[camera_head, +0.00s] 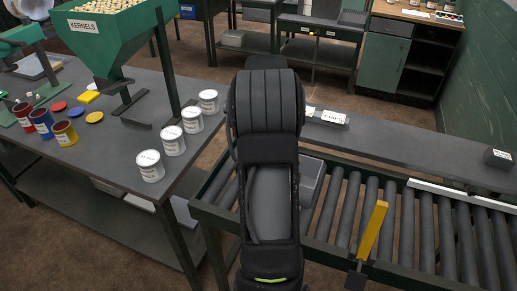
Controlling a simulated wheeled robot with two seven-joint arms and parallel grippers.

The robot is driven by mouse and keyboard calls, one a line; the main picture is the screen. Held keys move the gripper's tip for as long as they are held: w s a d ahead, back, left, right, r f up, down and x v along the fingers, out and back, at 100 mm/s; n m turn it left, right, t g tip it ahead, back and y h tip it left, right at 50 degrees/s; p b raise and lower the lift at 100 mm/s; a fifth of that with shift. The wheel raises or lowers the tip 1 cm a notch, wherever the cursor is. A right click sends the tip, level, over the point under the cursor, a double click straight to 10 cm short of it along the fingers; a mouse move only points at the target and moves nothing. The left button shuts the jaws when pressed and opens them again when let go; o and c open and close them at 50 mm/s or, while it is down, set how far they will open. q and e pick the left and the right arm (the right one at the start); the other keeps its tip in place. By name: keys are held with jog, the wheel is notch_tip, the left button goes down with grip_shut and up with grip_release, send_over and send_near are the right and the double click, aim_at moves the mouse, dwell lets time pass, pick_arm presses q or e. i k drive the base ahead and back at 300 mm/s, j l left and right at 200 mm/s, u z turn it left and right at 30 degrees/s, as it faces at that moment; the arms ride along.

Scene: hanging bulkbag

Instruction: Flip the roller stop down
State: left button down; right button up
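The roller stop (372,230) is a yellow bar at the roller conveyor (335,205), right of the middle. It stands up, leaning slightly, with its upper end to the right and its lower end near a dark block (356,278) at the conveyor's near side. A large black arm link of mine fills the middle of the view and hides part of the conveyor to the left of the stop. Neither of my gripper's fingers can be seen, and nothing is seen touching the stop.
A grey box (312,178) sits on the conveyor's left part, partly behind my arm. A dark shelf (410,148) runs behind the rollers. The left table (105,150) carries white cans, coloured tins and a green kernels hopper (105,40). Rollers right of the stop are clear.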

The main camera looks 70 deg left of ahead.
aim_at(355, 280)
jog(key=k+l, duration=0.35)
jog(key=l, duration=0.3)
jog(key=k+l, duration=0.2)
jog(key=l, duration=0.1)
